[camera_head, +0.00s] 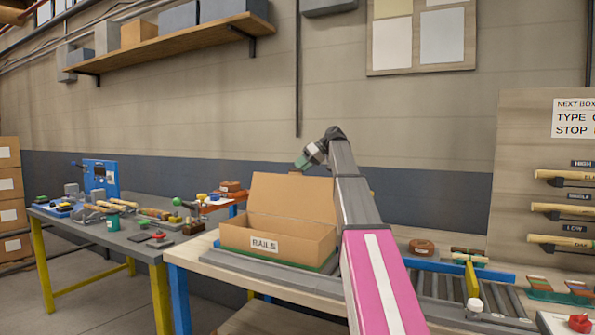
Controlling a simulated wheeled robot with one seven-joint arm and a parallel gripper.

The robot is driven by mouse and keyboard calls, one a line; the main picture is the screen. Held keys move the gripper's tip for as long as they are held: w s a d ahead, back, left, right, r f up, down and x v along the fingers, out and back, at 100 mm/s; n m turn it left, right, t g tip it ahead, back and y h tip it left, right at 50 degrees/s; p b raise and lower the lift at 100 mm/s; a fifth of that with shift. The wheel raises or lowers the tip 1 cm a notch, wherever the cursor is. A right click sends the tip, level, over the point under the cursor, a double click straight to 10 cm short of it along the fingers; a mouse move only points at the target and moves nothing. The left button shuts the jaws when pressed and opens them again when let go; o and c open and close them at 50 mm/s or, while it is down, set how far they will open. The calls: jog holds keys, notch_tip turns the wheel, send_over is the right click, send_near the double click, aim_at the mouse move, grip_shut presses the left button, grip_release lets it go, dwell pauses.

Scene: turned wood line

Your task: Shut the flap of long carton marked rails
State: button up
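The long carton (290,249) stands on the workbench in the middle of the view, with a white label reading RAILS (264,243) on its front. Its flap (292,194) is open and stands up along the far side, leaning back slightly. My arm reaches up from the bottom edge, passing in front of the carton's right end. Its far end bends left, and my gripper (304,161) shows small and dark with a greenish part, just above the flap's top edge. Its fingers are too small and partly hidden to read. I see nothing held.
A roller conveyor (434,289) with a blue rail lies right of my arm. A tool board (545,150) with wooden-handled tools stands at the far right. A grey table (120,236) with tools and clutter stands at left. A shelf (170,45) hangs above.

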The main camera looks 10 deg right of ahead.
jog(key=shift+x, duration=1.3)
jog(key=shift+c, duration=0.3)
grip_shut()
